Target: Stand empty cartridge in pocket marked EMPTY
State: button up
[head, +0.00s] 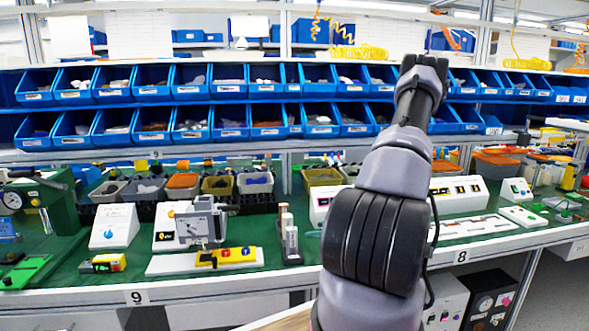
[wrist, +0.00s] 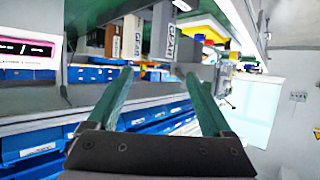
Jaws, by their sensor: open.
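Grey and white upright blocks (head: 290,238), which look like cartridges, stand in a small dark holder (head: 291,258) on the green bench, left of my arm. In the wrist view, which looks upside down, similar lettered blocks (wrist: 164,34) hang from the top, beyond my fingertips. I cannot tell which cartridge is empty, and no EMPTY marking is readable. My gripper (wrist: 160,74) is open, with its two green fingers wide apart and nothing between them. In the head view my arm hides the gripper.
A white-based fixture (head: 205,261) with yellow and red parts stands left of the holder. White boxes with dials (head: 114,226) stand farther left. Rows of blue bins (head: 228,122) line the back. A long white panel (head: 460,194) is right of my arm.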

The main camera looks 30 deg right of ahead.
jog(key=w+d+r+m+g+h, duration=0.1)
jog(key=w+d+r+h, duration=0.15)
jog(key=r, duration=0.35)
jog(key=w+d+r+m+g+h, duration=0.1)
jog(key=w+r+h, duration=0.2)
jog(key=r+h, duration=0.15)
jog(key=s+a+r+m+g+h, duration=0.1)
jog(key=a+r+m, duration=0.1)
jog(key=r, duration=0.6)
jog(key=s+a+r+m+h, duration=0.1)
jog(key=s+a+r, duration=0.1)
jog(key=r, duration=0.6)
jog(key=s+a+r+m+g+y, duration=0.1)
jog(key=s+a+r+m+y, duration=0.1)
jog(key=s+a+r, duration=0.4)
jog(key=s+a+r+m+y, duration=0.2)
jog(key=s+a+r, duration=0.4)
jog(key=s+a, duration=0.8)
jog(key=shift+a+r+m+g+y, duration=0.3)
jog(key=shift+r+m+g+y, duration=0.1)
jog(key=shift+m, duration=0.1)
